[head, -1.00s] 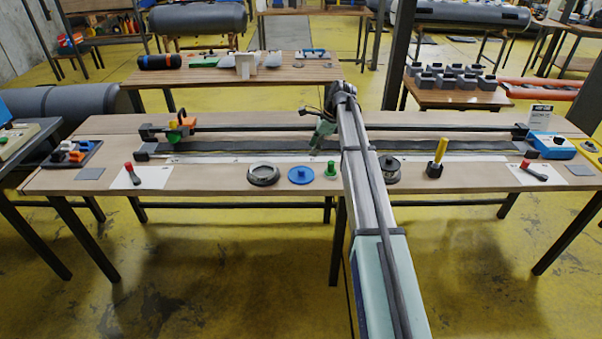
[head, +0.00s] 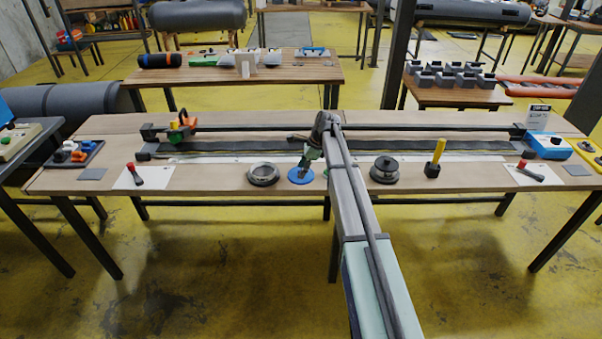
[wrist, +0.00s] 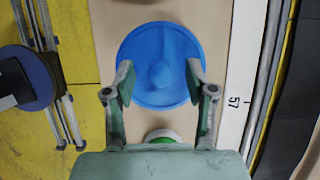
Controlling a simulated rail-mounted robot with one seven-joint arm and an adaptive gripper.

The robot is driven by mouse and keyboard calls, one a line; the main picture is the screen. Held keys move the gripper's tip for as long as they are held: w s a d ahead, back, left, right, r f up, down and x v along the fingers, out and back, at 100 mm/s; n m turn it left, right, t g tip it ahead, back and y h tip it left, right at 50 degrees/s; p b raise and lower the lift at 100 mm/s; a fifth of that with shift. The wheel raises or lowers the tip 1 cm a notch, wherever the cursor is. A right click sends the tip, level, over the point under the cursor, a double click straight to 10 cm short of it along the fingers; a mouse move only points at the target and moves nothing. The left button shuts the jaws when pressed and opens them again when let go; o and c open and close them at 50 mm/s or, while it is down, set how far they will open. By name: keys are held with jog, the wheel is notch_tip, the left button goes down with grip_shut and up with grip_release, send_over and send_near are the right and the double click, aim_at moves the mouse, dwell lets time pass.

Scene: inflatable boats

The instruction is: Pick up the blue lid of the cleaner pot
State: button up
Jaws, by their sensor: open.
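The blue lid (head: 297,178) is a flat round disc lying on the near part of the wooden bench. In the wrist view the blue lid (wrist: 160,35) shows a raised round knob at its middle. My gripper (head: 304,170) is over the lid in the head view. In the wrist view my gripper (wrist: 159,72) is open, with one finger on each side of the knob and the fingertips overlapping the lid's disc. Whether the fingers touch it I cannot tell. A round grey open-topped ring or pot (head: 263,175) sits just left of the lid.
A green object (wrist: 162,139) is close to the lid, mostly hidden by my arm in the head view. A dark round fitting (head: 384,171) and a yellow-handled tool (head: 436,158) stand to the right. A white marked strip (wrist: 232,100) runs along the bench.

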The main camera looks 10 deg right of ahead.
jog(key=c, duration=0.9)
jog(key=shift+c, duration=0.2)
jog(key=shift+r, duration=0.15)
